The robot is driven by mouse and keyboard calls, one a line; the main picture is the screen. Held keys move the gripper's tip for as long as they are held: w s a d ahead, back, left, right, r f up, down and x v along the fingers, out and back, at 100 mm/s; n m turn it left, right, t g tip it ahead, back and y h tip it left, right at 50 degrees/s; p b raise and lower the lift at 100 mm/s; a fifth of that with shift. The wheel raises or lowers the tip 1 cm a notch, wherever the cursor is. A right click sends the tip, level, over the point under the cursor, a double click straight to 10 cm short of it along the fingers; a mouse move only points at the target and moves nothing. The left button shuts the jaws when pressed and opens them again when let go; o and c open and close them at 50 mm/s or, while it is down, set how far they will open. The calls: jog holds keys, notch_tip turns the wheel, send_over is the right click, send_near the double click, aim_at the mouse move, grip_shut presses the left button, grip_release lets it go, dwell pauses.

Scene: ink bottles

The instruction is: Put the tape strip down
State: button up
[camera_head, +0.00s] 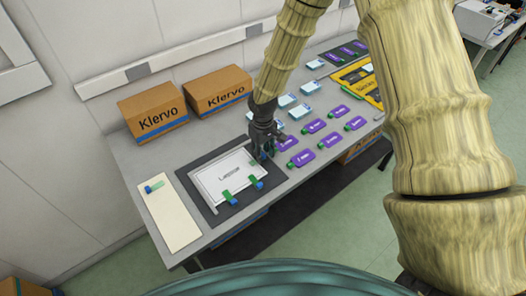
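My gripper (264,148) points down at the upper right corner of a white labelled sheet (222,172), which lies on a dark mat (193,190). A small green piece (263,156), which looks like a tape strip, shows at the fingertips. I cannot tell whether it is held or rests on the sheet, and the fingers are too small to read. Another strip (153,188) lies on a cream board (175,219) at the left.
Several purple bottles (302,158) lie right of the mat, with pale blue-and-white items (287,101) behind them. Two Klervo boxes (153,110) (218,90) stand against the wall. A yellow tray (359,81) is farther right. My arm hides part of the table.

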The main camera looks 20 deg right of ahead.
aim_at(263, 154)
jog(key=shift+r, duration=0.15)
notch_tip(263, 154, up, 12)
jog(key=b, duration=0.2)
jog(key=shift+b, duration=0.3)
dwell(0.4)
dwell(0.4)
